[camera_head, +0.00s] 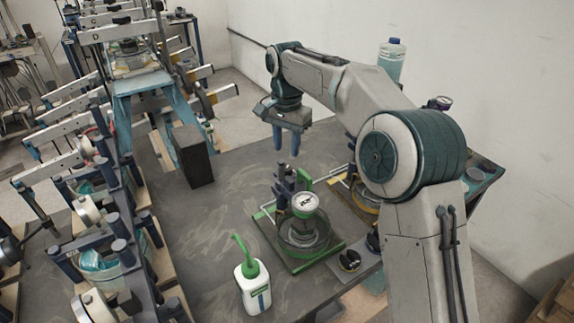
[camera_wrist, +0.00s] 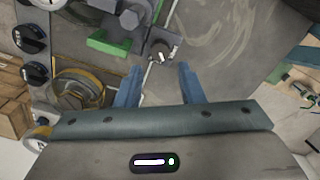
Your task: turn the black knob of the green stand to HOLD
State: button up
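The green stand (camera_head: 322,256) has a green base, a round white-faced gauge and a dark post. Part of its green frame (camera_wrist: 108,43) shows in the wrist view. A black knob (camera_head: 349,260) sits on a grey plate by the stand's right front corner; it appears to be the upper knob (camera_wrist: 30,38) at the left edge of the wrist view. HOLD and other markings are too small to read. My gripper (camera_head: 286,144) is open and empty, pointing down above and behind the stand, apart from the knob. Its blue fingers (camera_wrist: 160,69) are spread.
A yellow stand (camera_head: 362,200) is partly hidden behind my arm. It also shows in the wrist view (camera_wrist: 85,83), with another black knob (camera_wrist: 35,74). A white bottle (camera_head: 253,289) with a green spout stands front left. A dark block (camera_head: 193,158) stands left. A small knob (camera_wrist: 161,50) lies beyond my fingers.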

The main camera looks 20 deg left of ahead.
aim_at(286, 168)
notch_tip(286, 168, down, 7)
jog(key=shift+r, duration=0.2)
jog(key=c, duration=0.7)
